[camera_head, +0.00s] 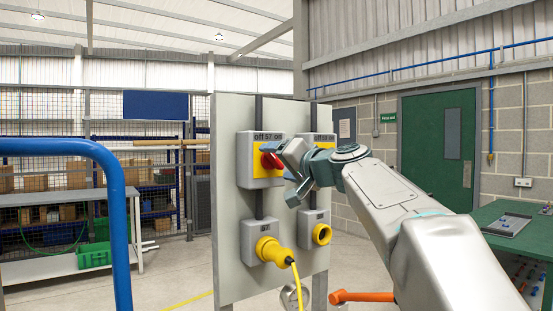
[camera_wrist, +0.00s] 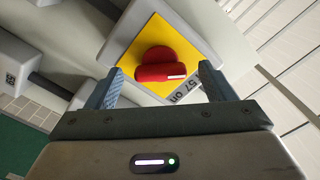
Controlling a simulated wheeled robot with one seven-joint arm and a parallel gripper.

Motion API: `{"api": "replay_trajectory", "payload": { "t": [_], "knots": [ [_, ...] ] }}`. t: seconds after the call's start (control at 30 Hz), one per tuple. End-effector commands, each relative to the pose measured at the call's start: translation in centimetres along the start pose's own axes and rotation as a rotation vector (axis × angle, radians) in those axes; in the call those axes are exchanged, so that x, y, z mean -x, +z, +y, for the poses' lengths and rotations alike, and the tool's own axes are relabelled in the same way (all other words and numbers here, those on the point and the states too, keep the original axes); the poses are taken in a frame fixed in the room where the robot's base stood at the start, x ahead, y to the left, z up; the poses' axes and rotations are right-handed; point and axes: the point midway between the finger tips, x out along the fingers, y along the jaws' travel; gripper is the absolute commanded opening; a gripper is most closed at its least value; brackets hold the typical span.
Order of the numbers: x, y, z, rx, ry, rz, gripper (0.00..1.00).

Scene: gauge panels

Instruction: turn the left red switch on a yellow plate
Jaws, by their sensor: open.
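The left red switch (camera_head: 268,161) sits on a yellow plate (camera_head: 260,172) on a grey box marked "off 57 on", at the upper left of the panel. In the wrist view the red switch (camera_wrist: 160,68) has a bar handle with a white mark, on its yellow plate (camera_wrist: 190,45). My gripper (camera_head: 284,172) is in front of that box. In the wrist view its two fingers (camera_wrist: 160,88) are open and apart, one on each side of the switch handle. I cannot tell whether either finger touches it. A second yellow plate (camera_head: 310,143) to the right is mostly hidden by my gripper.
Below are a yellow plug (camera_head: 272,251) with a yellow cable and a yellow socket (camera_head: 321,234). An orange handle (camera_head: 360,296) is at the lower middle. A blue rail (camera_head: 118,220) stands at left, and a green table (camera_head: 525,225) at right.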

Motion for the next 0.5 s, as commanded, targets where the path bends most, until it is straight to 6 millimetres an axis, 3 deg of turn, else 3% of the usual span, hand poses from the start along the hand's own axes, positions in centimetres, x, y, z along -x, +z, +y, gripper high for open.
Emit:
{"api": "replay_trajectory", "payload": {
  "t": [0.2,0.5],
  "knots": [
    [-1.8,0.0,0.0,0.001,0.000,0.000,0.76],
    [-1.9,0.0,0.0,0.001,0.000,0.001,0.76]
  ]
}}
